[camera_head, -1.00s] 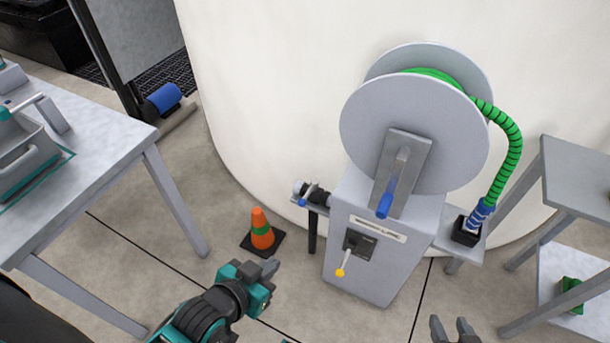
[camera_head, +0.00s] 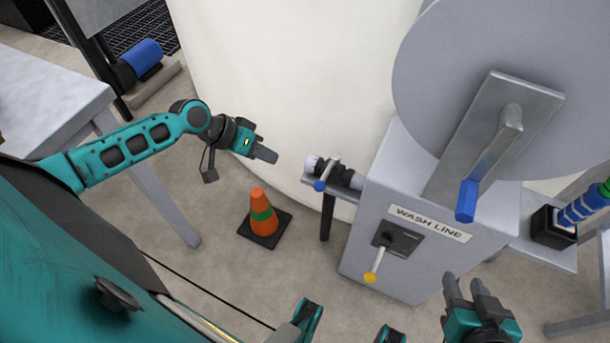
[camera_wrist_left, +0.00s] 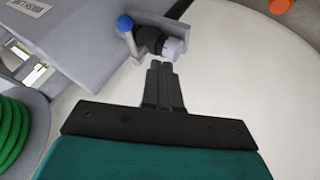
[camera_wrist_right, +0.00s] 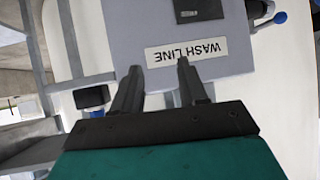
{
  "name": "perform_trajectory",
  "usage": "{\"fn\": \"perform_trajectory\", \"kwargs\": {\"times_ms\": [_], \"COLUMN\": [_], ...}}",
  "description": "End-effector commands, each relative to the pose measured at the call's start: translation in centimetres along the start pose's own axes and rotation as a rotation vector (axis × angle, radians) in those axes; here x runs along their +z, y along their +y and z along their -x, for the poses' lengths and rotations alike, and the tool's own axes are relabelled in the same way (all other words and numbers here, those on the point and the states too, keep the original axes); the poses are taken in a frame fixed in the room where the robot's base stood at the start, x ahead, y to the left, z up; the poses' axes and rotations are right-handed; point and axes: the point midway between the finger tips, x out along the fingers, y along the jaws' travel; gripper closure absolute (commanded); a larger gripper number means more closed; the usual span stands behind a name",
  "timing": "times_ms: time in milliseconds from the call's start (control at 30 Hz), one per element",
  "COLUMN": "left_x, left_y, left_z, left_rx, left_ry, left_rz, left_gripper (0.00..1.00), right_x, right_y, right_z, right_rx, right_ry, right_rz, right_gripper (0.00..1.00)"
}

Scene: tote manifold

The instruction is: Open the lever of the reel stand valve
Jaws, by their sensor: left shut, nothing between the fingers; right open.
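A small valve (camera_head: 340,173) with a black body, a white end and a blue-tipped lever (camera_head: 319,185) sits on a bracket at the left of the grey reel stand (camera_head: 400,175). My left gripper (camera_head: 265,154) is shut and empty, left of the valve and apart from it in the head view. In the left wrist view its fingertips (camera_wrist_left: 162,72) point at the valve's white end (camera_wrist_left: 173,48), with the blue lever tip (camera_wrist_left: 124,22) to the left. My right gripper (camera_head: 467,286) is open and empty before the stand. In the right wrist view the blue tip (camera_wrist_right: 280,17) shows upper right.
A yellow-knobbed lever (camera_head: 371,277) is on the stand's front below the WASH LINE label (camera_head: 430,223). The reel crank (camera_head: 468,200) has a blue grip. An orange cone (camera_head: 263,214) stands on the floor. A table (camera_head: 60,85) is at left and a white tank (camera_head: 290,80) behind.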

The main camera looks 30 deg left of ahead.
Motion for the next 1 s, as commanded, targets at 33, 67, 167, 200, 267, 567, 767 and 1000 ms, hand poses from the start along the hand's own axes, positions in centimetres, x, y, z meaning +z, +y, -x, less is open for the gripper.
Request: {"fn": "perform_trajectory", "kwargs": {"times_ms": [33,67,167,200,267,567,767,1000], "left_x": [0.0,0.0,-0.1,0.0,0.0,0.0,-0.4,-0.5], "left_y": [-0.2,-0.2,-0.2,-0.1,-0.2,-0.1,2.6,3.7], "left_z": [-0.3,-0.5,-1.6,-2.3,-3.5,-10.0,-10.8,-11.2], "left_rx": [0.003,0.005,0.009,0.009,0.009,0.008,0.007,0.006], "left_ry": [-0.004,-0.005,-0.003,-0.003,-0.002,-0.002,-0.003,-0.002], "left_rz": [0.004,0.006,0.009,0.009,0.009,0.007,0.004,0.007], "left_gripper": [1.0,1.0,1.0,1.0,1.0,1.0,1.0,1.0], "right_x": [0.3,0.4,0.6,0.7,1.0,2.4,1.5,1.1], "right_y": [0.0,0.0,0.0,0.0,0.0,-0.6,-1.1,-1.1], "right_z": [-0.2,-0.2,-0.3,-0.4,-0.6,-1.6,-1.4,-1.5], "right_rx": [-0.001,-0.001,-0.003,-0.004,-0.006,-0.023,-0.031,-0.03], "right_ry": [-0.002,-0.003,-0.004,-0.004,-0.004,-0.017,-0.006,0.004], "right_rz": [0.001,0.001,0.003,0.003,0.004,0.002,-0.009,-0.01], "right_gripper": [0.57,0.57,0.57,0.57,0.57,0.57,0.57,0.57]}}
